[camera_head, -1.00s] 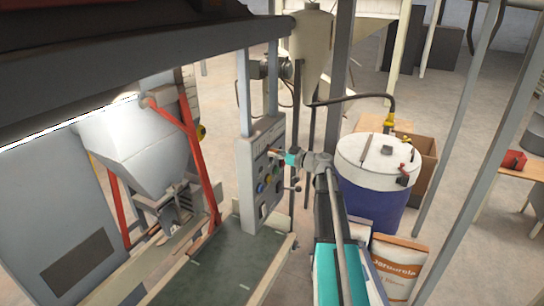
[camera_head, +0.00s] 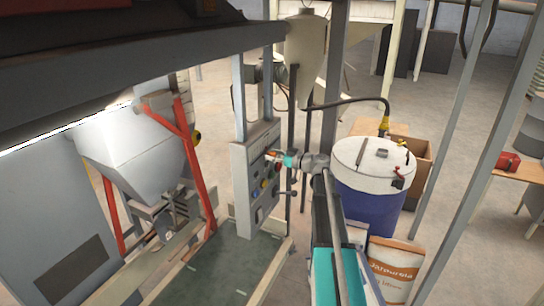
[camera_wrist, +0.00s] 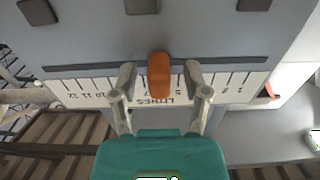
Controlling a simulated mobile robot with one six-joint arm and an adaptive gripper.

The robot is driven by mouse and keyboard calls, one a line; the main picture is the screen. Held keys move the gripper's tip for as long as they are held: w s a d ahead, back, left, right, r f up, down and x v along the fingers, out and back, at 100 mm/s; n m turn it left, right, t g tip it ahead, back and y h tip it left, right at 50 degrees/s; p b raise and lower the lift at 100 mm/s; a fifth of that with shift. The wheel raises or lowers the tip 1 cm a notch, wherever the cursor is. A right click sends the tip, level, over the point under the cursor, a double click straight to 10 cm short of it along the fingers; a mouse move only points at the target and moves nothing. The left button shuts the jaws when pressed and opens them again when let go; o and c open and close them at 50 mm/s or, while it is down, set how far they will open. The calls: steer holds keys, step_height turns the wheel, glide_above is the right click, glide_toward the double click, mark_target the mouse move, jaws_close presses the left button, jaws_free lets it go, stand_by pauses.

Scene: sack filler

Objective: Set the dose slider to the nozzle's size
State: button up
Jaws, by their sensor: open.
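The dose slider's orange knob (camera_wrist: 159,75) sits in a dark horizontal slot (camera_wrist: 85,67) on the grey panel, near the middle of the scale. Below the slot is a white scale (camera_wrist: 233,82) marked LITRES; it reads upside down in the wrist view, with high numbers left and low numbers right. The knob covers some figures. My gripper (camera_wrist: 160,78) is open, one finger on each side of the knob, with a gap on both sides. In the head view, my gripper (camera_head: 273,156) is at the control panel (camera_head: 241,190). The nozzle's size cannot be read.
Dark square parts (camera_wrist: 141,5) show on the panel above the slot. Lower on the panel are coloured buttons and a lever (camera_head: 289,193). A blue drum with a white lid (camera_head: 373,165) and a printed sack (camera_head: 393,270) stand to the right. A green-topped surface (camera_head: 215,270) lies below the panel.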

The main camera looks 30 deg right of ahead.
steer(key=shift+s+d, duration=0.1)
steer(key=shift+s, duration=0.05)
steer(key=v, duration=1.1)
steer(key=shift+s+d, duration=0.25)
stand_by(0.5)
steer(key=s+a+f+m+g+h+b, duration=0.1)
steer(key=s+a+f+g+b, duration=0.2)
steer(key=a+f, duration=0.65)
steer(key=s+a+f+m+g+h+b, duration=0.1)
steer(key=a+f+g+b, duration=0.2)
steer(key=a+f+g, duration=0.7)
steer(key=s+a+f+m+g+h+b, duration=0.1)
steer(key=s+a+f+m+h+b, duration=0.4)
steer(key=s+a+f+h, duration=0.4)
steer(key=shift+s+a+f+m+b, duration=0.4)
steer(key=shift+s+a+f, duration=0.65)
steer(key=shift+s+a, duration=1.75)
steer(key=shift+s+d, duration=0.15)
